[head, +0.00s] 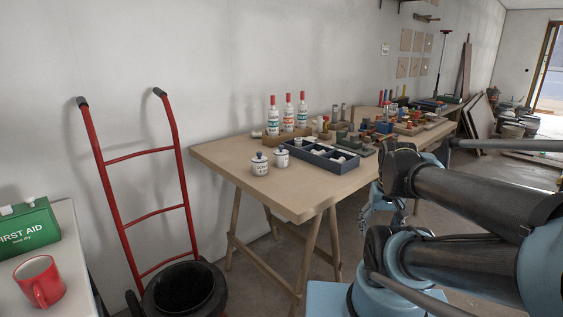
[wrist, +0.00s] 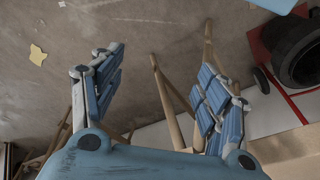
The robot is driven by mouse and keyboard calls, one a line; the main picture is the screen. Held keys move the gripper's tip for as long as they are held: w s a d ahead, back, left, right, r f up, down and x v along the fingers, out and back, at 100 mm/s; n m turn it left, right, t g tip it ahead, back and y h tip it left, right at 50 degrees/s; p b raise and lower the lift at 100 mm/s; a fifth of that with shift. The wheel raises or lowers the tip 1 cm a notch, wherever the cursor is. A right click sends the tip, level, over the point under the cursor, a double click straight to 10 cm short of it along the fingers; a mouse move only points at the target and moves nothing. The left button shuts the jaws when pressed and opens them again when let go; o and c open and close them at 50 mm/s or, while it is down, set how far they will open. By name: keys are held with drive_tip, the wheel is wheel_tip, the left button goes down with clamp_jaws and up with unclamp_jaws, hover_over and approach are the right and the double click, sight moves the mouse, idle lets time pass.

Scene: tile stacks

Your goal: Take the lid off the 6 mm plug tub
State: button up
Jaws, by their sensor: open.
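Two small white tubs with lids and dark knobs stand near the left end of the wooden table (head: 225,155) in the head view. The front tub (head: 260,166) is slightly left of the rear tub (head: 281,158). Both lids appear to be on. The print on them is too small to tell which is the 6 mm plug tub. My gripper (wrist: 162,62) is open and empty in the wrist view, with floor and trestle legs beyond its fingers. In the head view it shows partly beside the table's right front edge, well away from the tubs.
A dark compartment tray (head: 309,158) sits right of the tubs. Several red-capped bottles (head: 288,111) stand behind in a wooden holder. Tile stacks and small items crowd the table's far end. A red hand truck (head: 147,213) stands left of the table. The table's front left is clear.

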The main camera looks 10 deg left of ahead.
drive_tip(key=c, duration=0.3)
drive_tip(key=r, duration=0.2)
drive_tip(key=shift+w+a+r+m, duration=0.1)
drive_tip(key=shift+a+r+m, duration=0.2)
drive_tip(key=c, duration=0.4)
drive_tip(key=w+a+r+m+g+y, duration=0.1)
drive_tip(key=w+a+r+m, duration=0.6)
drive_tip(key=w+a+r, duration=0.35)
drive_tip(key=w+a+r+m, duration=0.6)
drive_tip(key=w+a+r, duration=0.2)
drive_tip(key=w+r, duration=0.45)
drive_tip(key=w+a+r+m+g, duration=0.1)
drive_tip(key=w+a+r+m, duration=0.25)
drive_tip(key=a, duration=0.25)
drive_tip(key=w+a+r+m, duration=0.2)
drive_tip(key=w+a+m, duration=0.15)
drive_tip(key=a, duration=0.25)
drive_tip(key=n, duration=0.1)
hover_over(281, 150)
drive_tip(key=f, duration=1.2)
drive_tip(key=shift+w+d, duration=0.1)
drive_tip(key=shift+d, duration=0.2)
drive_tip(key=shift+w+a+f, duration=0.15)
drive_tip(key=shift+f, duration=1.15)
drive_tip(key=shift+w+a+f, duration=0.15)
drive_tip(key=shift+f, duration=1.15)
